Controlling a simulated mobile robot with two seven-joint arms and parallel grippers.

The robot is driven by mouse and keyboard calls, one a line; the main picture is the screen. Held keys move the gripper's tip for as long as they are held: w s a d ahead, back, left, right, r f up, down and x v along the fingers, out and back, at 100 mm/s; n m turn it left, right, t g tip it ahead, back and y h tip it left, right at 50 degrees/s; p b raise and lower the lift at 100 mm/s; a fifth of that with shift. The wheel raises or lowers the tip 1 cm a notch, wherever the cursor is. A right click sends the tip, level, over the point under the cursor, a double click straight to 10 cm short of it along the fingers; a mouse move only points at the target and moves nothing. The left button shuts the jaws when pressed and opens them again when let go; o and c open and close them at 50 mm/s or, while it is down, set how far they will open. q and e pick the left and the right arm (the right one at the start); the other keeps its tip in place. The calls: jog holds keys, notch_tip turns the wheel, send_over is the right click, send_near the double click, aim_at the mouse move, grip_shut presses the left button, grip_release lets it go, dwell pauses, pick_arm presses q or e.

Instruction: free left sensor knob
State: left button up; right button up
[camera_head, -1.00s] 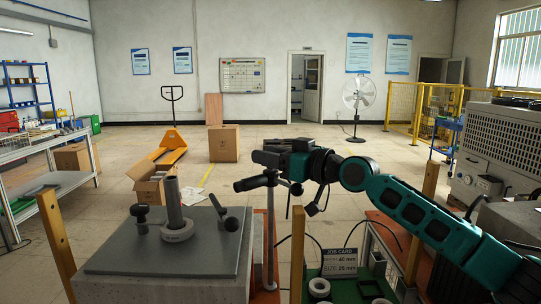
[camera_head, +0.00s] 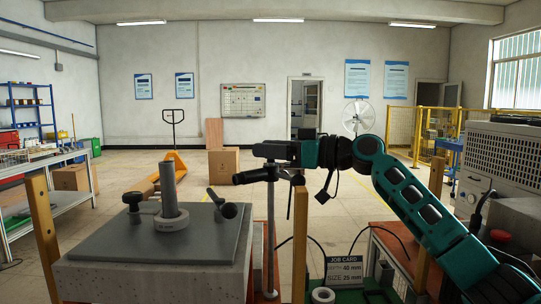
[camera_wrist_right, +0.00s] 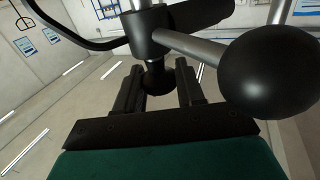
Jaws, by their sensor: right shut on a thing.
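My right gripper (camera_head: 264,150) reaches in from the right, level with the top of a slim metal post (camera_head: 271,225). A dark bar-shaped sensor or handle (camera_head: 251,177) sits on that post just below the gripper. In the right wrist view, the fingers (camera_wrist_right: 157,92) stand either side of a small black knob (camera_wrist_right: 155,78) under a black clamp with a metal rod, and are shut on it. I cannot tell from the frames whether the knob is loose or tight. My left gripper is not in view.
A black ball (camera_wrist_right: 275,70) on a metal rod is close to the right finger. A grey plate (camera_head: 110,244) left of the post carries an upright shaft (camera_head: 167,188), a ring (camera_head: 174,223) and black knobs. A wooden post (camera_head: 299,240) and a job card (camera_head: 345,268) stand right of the metal post.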

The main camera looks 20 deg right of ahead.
jog(key=shift+d+r, duration=0.1)
jog(key=shift+r, duration=0.15)
jog(key=o, duration=0.9)
jog(key=shift+o, duration=0.2)
jog(key=shift+f, duration=0.1)
jog(key=b+v, duration=0.1)
jog(key=v, duration=1.2)
jog(key=shift+b, duration=0.3)
